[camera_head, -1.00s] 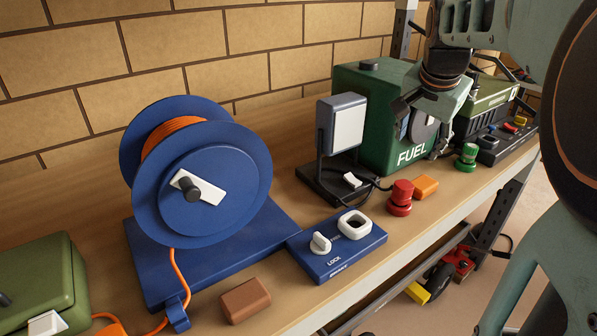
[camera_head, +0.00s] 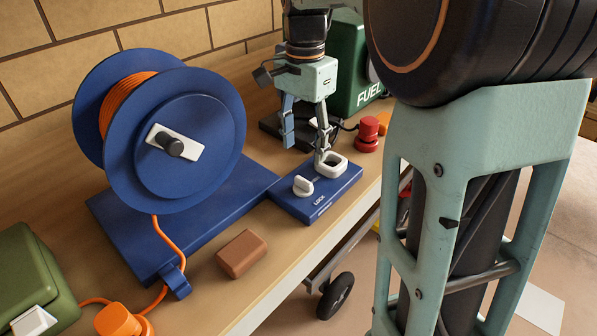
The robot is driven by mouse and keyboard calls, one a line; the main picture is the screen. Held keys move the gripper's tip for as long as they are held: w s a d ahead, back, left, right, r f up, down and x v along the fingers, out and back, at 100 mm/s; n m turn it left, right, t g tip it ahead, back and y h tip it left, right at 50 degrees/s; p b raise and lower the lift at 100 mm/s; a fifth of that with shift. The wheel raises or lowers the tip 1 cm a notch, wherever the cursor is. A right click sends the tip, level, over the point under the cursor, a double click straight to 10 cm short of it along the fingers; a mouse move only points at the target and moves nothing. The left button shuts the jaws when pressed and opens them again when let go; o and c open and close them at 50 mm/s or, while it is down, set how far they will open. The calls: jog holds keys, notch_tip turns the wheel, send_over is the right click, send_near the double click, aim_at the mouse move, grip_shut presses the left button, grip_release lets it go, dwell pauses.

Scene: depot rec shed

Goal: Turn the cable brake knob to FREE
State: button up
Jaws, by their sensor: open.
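The cable brake knob (camera_head: 303,186) is a white knob on a blue plate (camera_head: 318,206), with the word LOCK printed beside it. A white square ring (camera_head: 331,165) sits at the far end of the same plate. The blue cable reel (camera_head: 190,130) with orange cable stands to the left on its blue base. My gripper (camera_head: 304,155) points down with its fingers apart, behind the knob and close to the white ring. One finger overlaps the ring in the picture; I cannot tell if they touch. Nothing shows between the fingers. The FREE mark is not readable.
A brown block (camera_head: 242,254) lies in front of the reel base. A green box (camera_head: 35,280) and an orange plug (camera_head: 118,322) are at the front left. My arm covers the right side.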

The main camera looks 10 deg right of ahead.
aim_at(303, 180)
notch_tip(303, 180, down, 9)
jog(key=shift+f+b, duration=0.1)
jog(key=shift+b, duration=0.25)
jog(key=shift+c, duration=0.2)
jog(key=c, duration=1.1)
